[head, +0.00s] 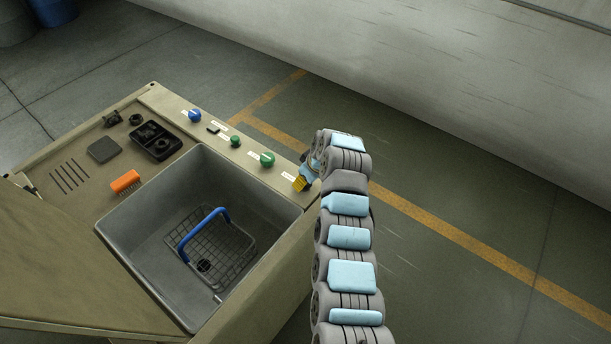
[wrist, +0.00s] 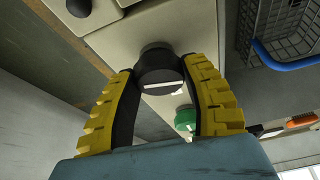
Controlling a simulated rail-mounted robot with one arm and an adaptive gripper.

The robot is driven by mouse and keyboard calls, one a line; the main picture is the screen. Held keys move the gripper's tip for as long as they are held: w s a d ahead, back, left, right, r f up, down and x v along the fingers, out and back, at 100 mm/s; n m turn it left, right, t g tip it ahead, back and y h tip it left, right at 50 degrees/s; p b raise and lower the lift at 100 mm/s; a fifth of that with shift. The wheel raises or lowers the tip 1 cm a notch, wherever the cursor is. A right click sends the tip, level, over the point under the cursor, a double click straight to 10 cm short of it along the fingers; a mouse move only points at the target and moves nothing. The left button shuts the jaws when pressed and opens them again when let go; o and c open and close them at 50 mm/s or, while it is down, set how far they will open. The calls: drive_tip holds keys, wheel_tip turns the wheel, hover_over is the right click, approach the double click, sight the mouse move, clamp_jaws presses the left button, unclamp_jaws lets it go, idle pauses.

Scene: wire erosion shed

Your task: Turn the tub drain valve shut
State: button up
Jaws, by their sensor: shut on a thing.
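My gripper (head: 301,184) is at the right end of the strip of knobs along the tub's far edge. In the wrist view, its two yellow ribbed fingers (wrist: 163,80) are shut on a round black knob (wrist: 158,68), one on each side. The knob's face has a white line lying nearly level across the picture. In the head view my gripper hides this knob, and the label beside it is too small to read. The grey tub (head: 250,183) is just left of my gripper.
A green knob (head: 267,159) is closest to my gripper along the strip; a smaller green knob (head: 235,141) and a blue knob (head: 194,116) are farther off. A blue-handled wire basket (head: 236,258) is in the tub. An orange brush (head: 125,181) lies on the worktop. The floor at right is clear.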

drive_tip(key=m+p, duration=0.1)
drive_tip(key=m, duration=0.1)
drive_tip(key=m+t+h+p, duration=0.1)
drive_tip(key=p, duration=0.1)
drive_tip(key=shift+s+a+r+m, duration=0.1)
drive_tip(key=shift+a+r+m, duration=0.1)
drive_tip(key=shift+m, duration=0.2)
drive_tip(key=m, duration=0.2)
drive_tip(key=m+h+p, duration=0.1)
drive_tip(key=shift+f+m+h, duration=0.2)
drive_tip(key=shift+m+h, duration=0.1)
drive_tip(key=shift+m, duration=0.1)
drive_tip(key=m, duration=0.2)
drive_tip(key=m+h, duration=0.1)
drive_tip(key=m, duration=0.1)
drive_tip(key=shift+f+h+b, duration=0.15)
drive_tip(key=shift+h+b, duration=0.15)
drive_tip(key=shift+m+h+b, duration=0.5)
drive_tip(key=shift+m+b, duration=0.4)
drive_tip(key=shift+m, duration=0.8)
drive_tip(key=o, duration=1.2)
drive_tip(key=shift+r, duration=0.25)
